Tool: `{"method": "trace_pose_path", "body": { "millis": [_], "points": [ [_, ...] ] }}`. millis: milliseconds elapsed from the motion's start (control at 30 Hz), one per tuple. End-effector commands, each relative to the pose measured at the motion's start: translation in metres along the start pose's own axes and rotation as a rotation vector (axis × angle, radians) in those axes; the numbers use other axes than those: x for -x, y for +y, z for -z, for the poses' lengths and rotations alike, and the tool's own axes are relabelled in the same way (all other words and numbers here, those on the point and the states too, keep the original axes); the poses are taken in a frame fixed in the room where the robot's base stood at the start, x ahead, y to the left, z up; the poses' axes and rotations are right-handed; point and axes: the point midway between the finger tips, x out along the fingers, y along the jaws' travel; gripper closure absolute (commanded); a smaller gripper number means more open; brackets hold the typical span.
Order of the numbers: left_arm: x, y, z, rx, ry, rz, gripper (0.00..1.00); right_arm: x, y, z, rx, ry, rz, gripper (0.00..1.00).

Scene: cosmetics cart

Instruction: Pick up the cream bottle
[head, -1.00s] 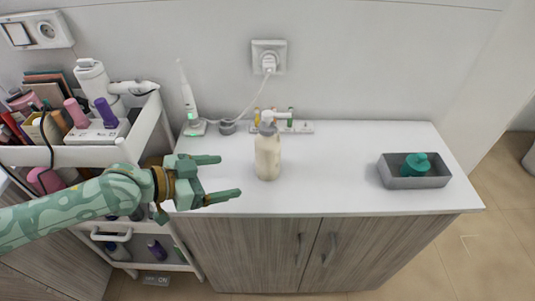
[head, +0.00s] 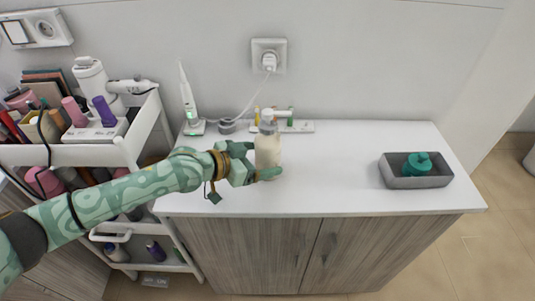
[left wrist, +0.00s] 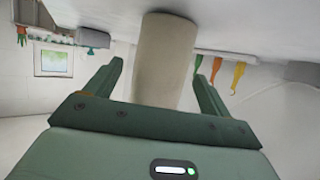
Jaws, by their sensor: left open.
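The cream bottle (head: 267,152), with a pump top, stands upright on the white counter (head: 340,178). My left gripper (head: 262,163) is at the bottle from the left. Its near finger reaches across the front of the bottle's lower part, and the far finger is partly hidden behind it. In the left wrist view the bottle (left wrist: 166,58) shows between the two open fingers (left wrist: 158,85), with gaps on both sides. My right gripper is not in view.
A grey tray (head: 416,182) with a teal bottle (head: 417,163) stands at the right of the counter. An electric toothbrush (head: 188,105) stands at the back left. A loaded white cart (head: 75,155) is at the left. The counter between bottle and tray is clear.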

Motion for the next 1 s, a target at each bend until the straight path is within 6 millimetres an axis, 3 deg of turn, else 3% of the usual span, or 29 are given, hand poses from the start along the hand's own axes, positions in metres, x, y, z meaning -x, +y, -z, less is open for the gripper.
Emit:
{"method": "trace_pose_path", "body": {
  "millis": [133,400,600,633,1000],
  "points": [
    [-0.02,0.0,-0.002,0.001,0.0,0.0,0.17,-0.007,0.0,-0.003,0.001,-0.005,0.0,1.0],
    [-0.023,0.0,0.0,0.0,0.0,0.0,0.2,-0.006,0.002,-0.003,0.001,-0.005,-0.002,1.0],
    [-0.022,0.0,0.0,0.0,0.0,0.0,0.76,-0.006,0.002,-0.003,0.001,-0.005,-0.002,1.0],
    [-0.022,0.0,0.0,0.0,0.0,0.0,0.78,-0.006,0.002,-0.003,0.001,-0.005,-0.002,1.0],
    [-0.019,0.0,0.009,-0.001,0.003,0.001,0.78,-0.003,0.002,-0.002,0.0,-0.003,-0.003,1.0]
  ]
}}
